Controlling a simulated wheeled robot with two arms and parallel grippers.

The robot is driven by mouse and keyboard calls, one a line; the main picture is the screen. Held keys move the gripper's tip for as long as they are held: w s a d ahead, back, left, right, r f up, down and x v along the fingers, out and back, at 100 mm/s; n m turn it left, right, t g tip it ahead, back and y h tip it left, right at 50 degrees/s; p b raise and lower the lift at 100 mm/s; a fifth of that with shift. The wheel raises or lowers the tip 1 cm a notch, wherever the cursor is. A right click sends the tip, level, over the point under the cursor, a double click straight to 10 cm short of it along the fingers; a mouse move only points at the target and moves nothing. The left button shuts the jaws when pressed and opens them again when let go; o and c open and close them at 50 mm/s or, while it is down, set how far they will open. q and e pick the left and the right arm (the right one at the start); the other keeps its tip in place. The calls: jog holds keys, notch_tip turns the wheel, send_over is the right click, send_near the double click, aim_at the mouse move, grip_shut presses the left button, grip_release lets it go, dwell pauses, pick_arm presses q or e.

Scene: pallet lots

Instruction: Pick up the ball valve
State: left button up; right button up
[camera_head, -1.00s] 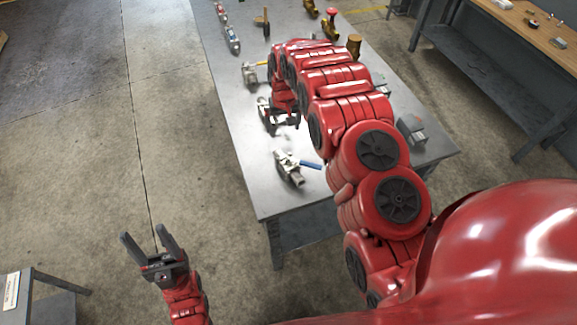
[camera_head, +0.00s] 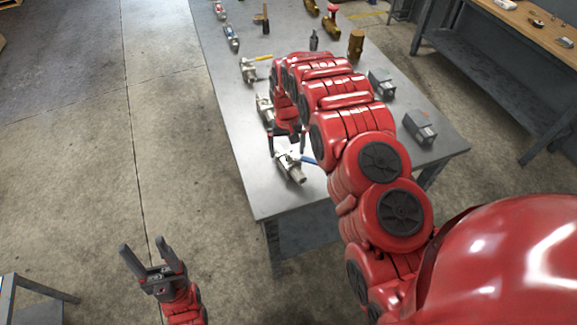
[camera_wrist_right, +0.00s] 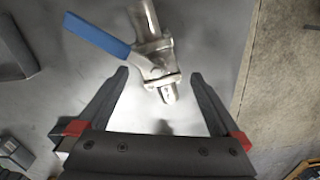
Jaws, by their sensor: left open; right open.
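A steel ball valve (camera_head: 293,173) with a blue lever handle lies near the front edge of the grey table (camera_head: 238,150). It also shows in the right wrist view (camera_wrist_right: 156,62), its near end between the fingertips in the picture. My right gripper (camera_head: 287,152) is open, with its fingers pointing toward this valve and nothing visibly held. In the head view the fingertips partly overlap the valve's far end; I cannot tell whether they touch it. My left gripper (camera_head: 144,245) is open and empty, over the floor left of the table.
Another steel valve (camera_head: 265,108) lies just behind the right gripper, and a yellow-handled valve (camera_head: 250,71) farther back. Grey box-shaped parts (camera_head: 419,128) lie on the table's right side. Brass parts (camera_head: 356,44) stand at the back. The table's front left corner is bare.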

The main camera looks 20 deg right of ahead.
aim_at(289, 162)
jog(key=shift+s+f+p, duration=0.15)
jog(key=shift+f+p, duration=0.15)
jog(key=shift+p, duration=0.05)
jog(key=f+p, duration=0.1)
jog(key=f, duration=0.1)
jog(key=f+p, duration=0.1)
jog(key=shift+s+d+f, duration=0.1)
jog(key=shift+d+f, duration=0.1)
jog(key=shift+f, duration=0.2)
jog(key=shift+f+p, duration=0.4)
jog(key=shift+f, duration=0.15)
grip_shut()
